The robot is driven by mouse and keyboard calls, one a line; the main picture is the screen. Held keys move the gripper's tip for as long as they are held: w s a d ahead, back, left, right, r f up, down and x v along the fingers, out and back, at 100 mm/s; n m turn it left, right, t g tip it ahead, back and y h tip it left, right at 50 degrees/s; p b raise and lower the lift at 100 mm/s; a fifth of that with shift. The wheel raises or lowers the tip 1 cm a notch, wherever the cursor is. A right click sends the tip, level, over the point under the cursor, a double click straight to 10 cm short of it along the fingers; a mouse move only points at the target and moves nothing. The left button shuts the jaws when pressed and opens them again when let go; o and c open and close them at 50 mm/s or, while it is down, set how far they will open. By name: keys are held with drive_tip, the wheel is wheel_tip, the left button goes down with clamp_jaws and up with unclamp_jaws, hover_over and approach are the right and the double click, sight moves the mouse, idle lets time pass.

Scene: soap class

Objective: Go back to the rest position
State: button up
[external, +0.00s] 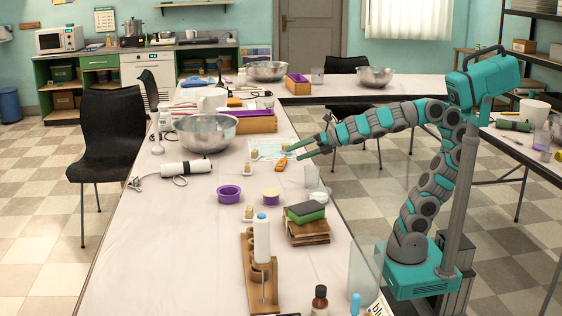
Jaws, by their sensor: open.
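My gripper (309,149) is at the end of my teal and grey arm, which reaches left from its base at the right side of the table. The gripper is open, its fingers pointing left above the white table (150,262). It looks empty. I cannot tell from this view how high the fingers are above the table.
A large metal bowl (206,133) and a white hand blender (186,168) are left of the gripper. A black chair (108,130) stands left. The front left tabletop is clear.

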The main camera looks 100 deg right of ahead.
drive_tip(key=s+d+f+m+g+h, duration=0.1)
drive_tip(key=s+f+m, duration=0.1)
drive_tip(key=s+m, duration=0.1)
drive_tip(key=s+d+f+m+g+h, duration=0.1)
drive_tip(key=s+d+f+m+g, duration=0.1)
drive_tip(key=s, duration=0.1)
drive_tip(key=s+d+f+m+g+h+p, duration=0.1)
drive_tip(key=s+d+f+m+g, duration=0.1)
drive_tip(key=s+m, duration=0.1)
drive_tip(key=shift+s+d+m, duration=0.2)
drive_tip(key=shift+s+m, duration=0.1)
drive_tip(key=shift+s, duration=0.25)
drive_tip(key=s+a+f+m+g+y, duration=0.3)
drive_tip(key=s+a+f+m+g, duration=0.2)
drive_tip(key=s+f+m, duration=0.45)
drive_tip(key=s+a+f+m+g+y, duration=0.2)
drive_tip(key=s+a+f, duration=0.1)
drive_tip(key=a+f, duration=0.1)
drive_tip(key=s+a+f+m+g+y+b, duration=0.1)
drive_tip(key=s+a+f+m, duration=0.1)
drive_tip(key=a, duration=0.5)
wheel_tip(320, 180, down, 2)
drive_tip(key=shift+s+f+m+g+y, duration=0.2)
drive_tip(key=shift+s+m+g+y, duration=0.2)
drive_tip(key=shift+s, duration=0.5)
